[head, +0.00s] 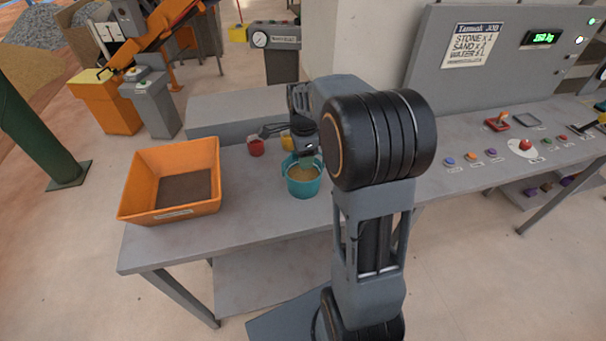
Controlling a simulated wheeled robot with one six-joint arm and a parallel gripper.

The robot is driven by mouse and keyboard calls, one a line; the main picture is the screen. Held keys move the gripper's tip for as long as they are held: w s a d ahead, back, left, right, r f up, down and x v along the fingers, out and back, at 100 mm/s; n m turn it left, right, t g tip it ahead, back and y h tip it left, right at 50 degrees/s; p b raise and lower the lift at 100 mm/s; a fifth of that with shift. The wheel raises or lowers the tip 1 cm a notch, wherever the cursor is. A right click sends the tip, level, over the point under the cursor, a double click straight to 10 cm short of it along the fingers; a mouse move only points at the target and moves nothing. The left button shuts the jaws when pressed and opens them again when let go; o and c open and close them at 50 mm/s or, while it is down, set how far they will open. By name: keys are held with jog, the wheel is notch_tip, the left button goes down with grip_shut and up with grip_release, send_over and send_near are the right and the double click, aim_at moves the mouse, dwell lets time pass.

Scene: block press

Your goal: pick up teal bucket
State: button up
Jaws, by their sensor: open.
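The teal bucket (303,184) stands upright on the grey table, left of my arm. Tan, grainy-looking contents show inside it, and a pale handle lies across its rim. My gripper (283,140) is just above and behind the bucket, with one dark finger reaching out to the left. The gripper is open and appears empty. My arm hides part of the gripper, and I cannot tell whether a finger touches the bucket.
An orange bin (137,203) with dark contents stands at the table's left. A red cup (256,146) and a yellow one (287,140) are behind the bucket. The control panel (500,150) with buttons is at right. The table's front left (200,243) is clear.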

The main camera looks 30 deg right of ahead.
jog(key=shift+c, duration=0.5)
grip_shut()
jog(key=shift+r, duration=0.1)
